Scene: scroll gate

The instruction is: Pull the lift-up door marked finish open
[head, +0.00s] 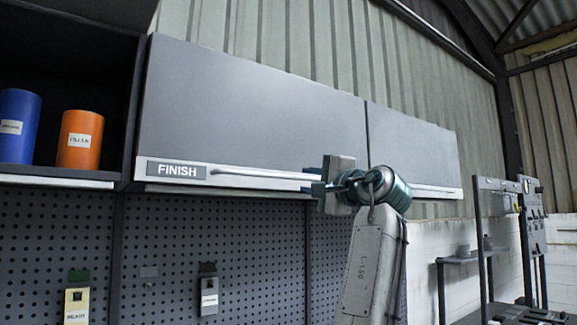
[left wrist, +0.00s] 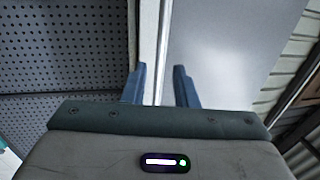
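The lift-up door (head: 255,105) marked FINISH is a grey panel in the upper cabinet row. It looks closed. Its FINISH label (head: 177,171) sits at the left of the pale lower rail. A thin bar handle (head: 255,174) runs along that rail. My left gripper (head: 311,179) is at the handle's right end in the head view. In the left wrist view its two blue fingers (left wrist: 160,86) are apart, one on each side of the handle (left wrist: 162,60), with gaps visible. Whether the bar lies fully between the fingertips in depth is unclear. My right gripper is not in view.
A second grey door (head: 412,140) adjoins on the right. An open shelf (head: 55,178) at the left holds a blue can (head: 18,125) and an orange can (head: 80,139). A pegboard (head: 225,245) with hung items lies below. A metal rack (head: 490,250) stands at the right.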

